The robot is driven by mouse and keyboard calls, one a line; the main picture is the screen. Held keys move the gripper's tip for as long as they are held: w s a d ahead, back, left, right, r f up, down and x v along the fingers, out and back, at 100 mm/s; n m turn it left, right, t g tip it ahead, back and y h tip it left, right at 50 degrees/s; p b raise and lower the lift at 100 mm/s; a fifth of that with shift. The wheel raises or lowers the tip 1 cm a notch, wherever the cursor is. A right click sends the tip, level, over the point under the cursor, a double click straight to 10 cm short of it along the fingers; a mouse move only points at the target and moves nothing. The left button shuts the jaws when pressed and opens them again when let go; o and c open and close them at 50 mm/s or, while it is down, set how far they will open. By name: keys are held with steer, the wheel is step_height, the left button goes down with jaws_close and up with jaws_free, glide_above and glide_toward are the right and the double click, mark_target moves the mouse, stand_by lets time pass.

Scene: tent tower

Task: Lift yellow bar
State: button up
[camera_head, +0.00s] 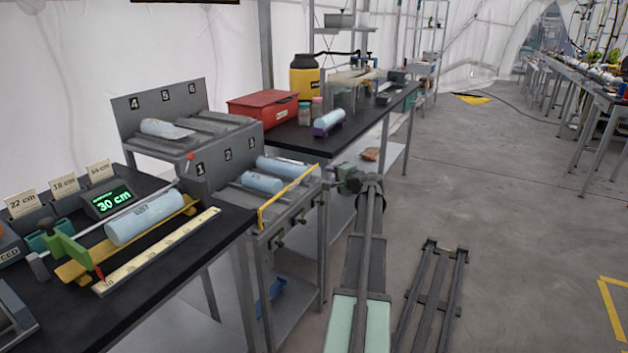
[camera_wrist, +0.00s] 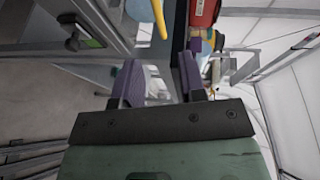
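The yellow bar (camera_head: 288,189) runs slantwise across the open front of the lower rack (camera_head: 197,176), in front of its light blue cylinders (camera_head: 262,183). One end bends downward at the near corner. In the wrist view a yellow piece (camera_wrist: 159,18) shows at the top edge, beyond my fingertips and cut off by the frame; it looks like the bar's end. My gripper (camera_wrist: 161,78) has two dark purple fingers spread apart, with no held object visible between them. I cannot clearly make out its fingers in the head view.
Behind the rack are a red box (camera_head: 263,108) and a yellow container (camera_head: 304,80). The floor at right is mostly clear.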

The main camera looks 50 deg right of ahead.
mark_target(313, 169)
steer(key=b+x, duration=0.2)
steer(key=x, duration=0.8)
steer(key=shift+w+a+f, duration=0.1)
steer(key=shift+w, duration=0.2)
steer(key=shift+c, duration=0.3)
jaws_close()
